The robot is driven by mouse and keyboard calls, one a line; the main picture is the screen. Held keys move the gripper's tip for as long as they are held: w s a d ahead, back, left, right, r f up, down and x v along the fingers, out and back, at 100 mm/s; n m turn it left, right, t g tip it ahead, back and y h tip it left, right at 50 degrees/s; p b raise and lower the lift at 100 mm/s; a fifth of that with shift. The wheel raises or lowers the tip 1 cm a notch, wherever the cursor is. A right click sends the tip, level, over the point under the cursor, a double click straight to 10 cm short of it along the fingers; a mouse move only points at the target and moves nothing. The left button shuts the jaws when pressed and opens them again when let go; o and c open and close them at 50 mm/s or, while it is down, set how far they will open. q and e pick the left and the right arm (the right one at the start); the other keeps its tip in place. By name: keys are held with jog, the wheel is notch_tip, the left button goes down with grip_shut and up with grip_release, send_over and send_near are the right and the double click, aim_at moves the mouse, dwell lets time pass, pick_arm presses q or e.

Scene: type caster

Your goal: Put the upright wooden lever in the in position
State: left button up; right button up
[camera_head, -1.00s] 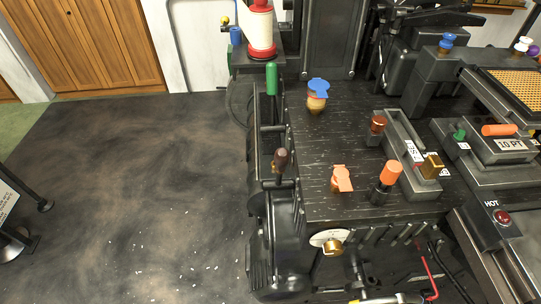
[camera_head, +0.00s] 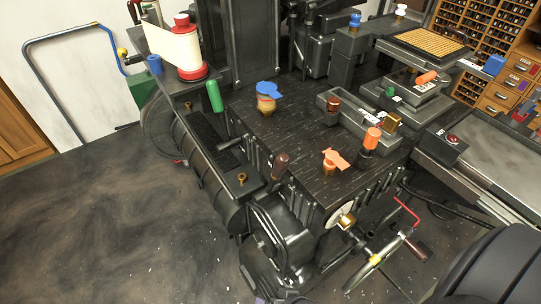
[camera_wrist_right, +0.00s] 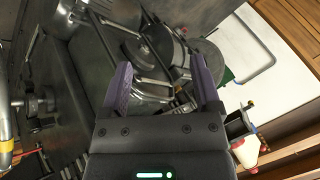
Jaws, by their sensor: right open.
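The upright wooden lever (camera_head: 280,165) is a dark brown rounded handle standing at the near left edge of the black machine in the head view. I cannot make it out in the wrist view. My right gripper (camera_wrist_right: 163,76) shows in the right wrist view with its two purple fingers spread apart and nothing between them. Part of the machine lies beyond the fingers. In the head view, small purplish tips at the bottom edge may be its fingers, below and apart from the lever. My left gripper is not in view.
Orange (camera_head: 333,161) and blue (camera_head: 268,90) knobs stand on the machine's top. The floor (camera_head: 100,230) at left is clear.

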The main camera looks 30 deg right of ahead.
jog(key=w+a+r+m+t, duration=0.2)
jog(key=w+r+m+t, duration=0.3)
jog(key=w+r+m, duration=0.3)
jog(key=m+t+h+p, duration=0.1)
jog(key=m+t+h, duration=0.3)
jog(key=m+h, duration=1.6)
send_near(282, 157)
notch_tip(282, 157, up, 2)
jog(key=d+m+y, duration=0.3)
jog(key=m+y, duration=0.6)
jog(key=shift+d+r+m, duration=0.1)
jog(key=shift+d+m, duration=0.2)
jog(key=x, duration=0.9)
jog(key=shift+c, duration=0.2)
grip_shut()
